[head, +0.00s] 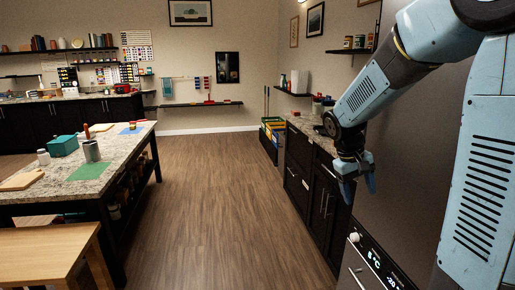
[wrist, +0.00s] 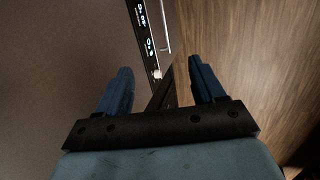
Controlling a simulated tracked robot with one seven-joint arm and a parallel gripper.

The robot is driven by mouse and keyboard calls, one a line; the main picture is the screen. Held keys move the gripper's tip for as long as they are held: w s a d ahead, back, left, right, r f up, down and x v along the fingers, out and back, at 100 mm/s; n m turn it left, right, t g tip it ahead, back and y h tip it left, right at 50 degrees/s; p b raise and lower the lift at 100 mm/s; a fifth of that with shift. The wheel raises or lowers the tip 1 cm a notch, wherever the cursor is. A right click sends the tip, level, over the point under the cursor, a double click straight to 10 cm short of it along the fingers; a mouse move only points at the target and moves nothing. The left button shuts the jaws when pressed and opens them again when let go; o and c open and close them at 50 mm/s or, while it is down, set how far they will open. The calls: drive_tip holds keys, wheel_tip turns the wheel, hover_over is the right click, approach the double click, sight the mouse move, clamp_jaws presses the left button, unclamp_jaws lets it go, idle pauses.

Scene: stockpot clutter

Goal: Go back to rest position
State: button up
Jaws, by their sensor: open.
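My gripper (head: 357,186) hangs from my arm at the right of the head view, in front of the dark cabinets and the grey fridge front. In the wrist view my gripper (wrist: 160,88) has its two blue fingers spread wide with nothing between them. The wrist view looks past the fingers to the wood floor and the fridge's display panel. No stockpot can be made out in either view.
A grey fridge (head: 398,190) with a lit display panel (head: 375,262) stands close on the right. A stone-topped island (head: 110,160) with a teal box (head: 62,146) stands left, beside a wooden bench (head: 45,245). The wood floor (head: 215,190) between is clear.

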drive_tip(key=s+a+r+t+y, duration=0.1)
drive_tip(key=s+r+t, duration=0.1)
drive_tip(key=s, duration=0.4)
drive_tip(key=s+a+r+m+t+y, duration=0.1)
drive_tip(key=s+a+r+t, duration=0.1)
drive_tip(key=s+r, duration=0.2)
drive_tip(key=s+a+r+t+y, duration=0.1)
drive_tip(key=s+r, duration=0.3)
drive_tip(key=s, duration=0.6)
drive_tip(key=shift+s+a+m+t+y, duration=0.15)
drive_tip(key=shift+a+m+t+y, duration=0.15)
drive_tip(key=shift+m+t+y, duration=0.1)
